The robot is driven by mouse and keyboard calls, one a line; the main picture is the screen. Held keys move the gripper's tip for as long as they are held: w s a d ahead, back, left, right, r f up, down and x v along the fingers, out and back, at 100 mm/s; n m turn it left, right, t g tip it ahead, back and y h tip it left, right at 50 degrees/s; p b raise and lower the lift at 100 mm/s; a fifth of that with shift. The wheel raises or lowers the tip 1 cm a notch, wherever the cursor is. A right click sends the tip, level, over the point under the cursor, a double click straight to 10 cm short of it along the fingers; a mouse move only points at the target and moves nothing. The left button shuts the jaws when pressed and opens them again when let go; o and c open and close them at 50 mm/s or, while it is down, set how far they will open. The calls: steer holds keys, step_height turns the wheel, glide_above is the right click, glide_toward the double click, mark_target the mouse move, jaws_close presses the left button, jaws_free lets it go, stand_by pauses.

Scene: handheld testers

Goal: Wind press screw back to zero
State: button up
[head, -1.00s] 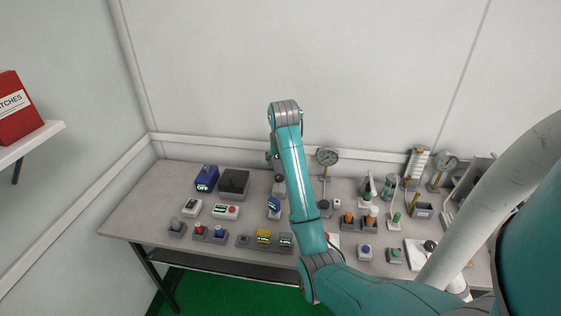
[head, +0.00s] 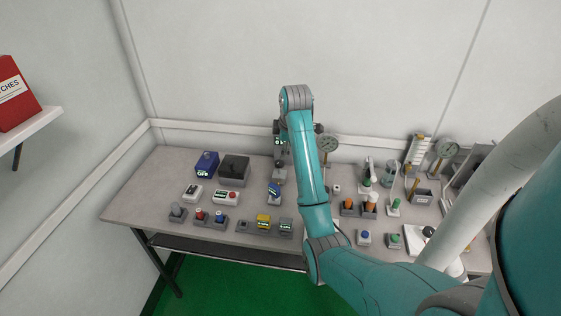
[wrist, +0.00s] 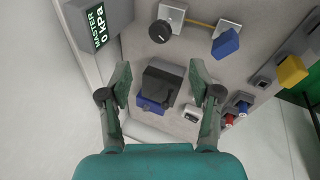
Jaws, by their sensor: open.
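In the wrist view, a dark round knob with a pale pointer mark (wrist: 160,31) sits on a grey block; it looks like the press screw. A brass tube joins it to a block holding a blue handheld tester (wrist: 226,44), which also shows in the head view (head: 274,192). A display reading MASTER 0 kPa (wrist: 98,24) is at the upper left. My gripper (wrist: 160,82) is open and empty, its fingers apart, with the knob beyond the tips toward the top of the picture.
Between the fingers in the wrist view lies a black box (wrist: 163,82), with a blue box (wrist: 151,105) beside it. In the head view, yellow tester (head: 263,220), dial gauge (head: 328,144) and several small stations crowd the table (head: 135,205). The table's left end is clear.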

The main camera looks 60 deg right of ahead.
mark_target(280, 162)
steer(key=w+d+f+m, duration=0.1)
steer(key=f+m, duration=0.2)
steer(key=m, duration=0.1)
steer(key=w+d+f+m, duration=0.1)
steer(key=f+m, duration=0.2)
steer(key=m, duration=0.1)
steer(key=w+f+m, duration=0.1)
steer(key=f+m, duration=0.3)
steer(key=shift+d+f+m+y, duration=0.1)
steer(key=shift+d+m+y, duration=0.2)
steer(key=shift+d+m, duration=0.1)
steer(key=c, duration=1.1)
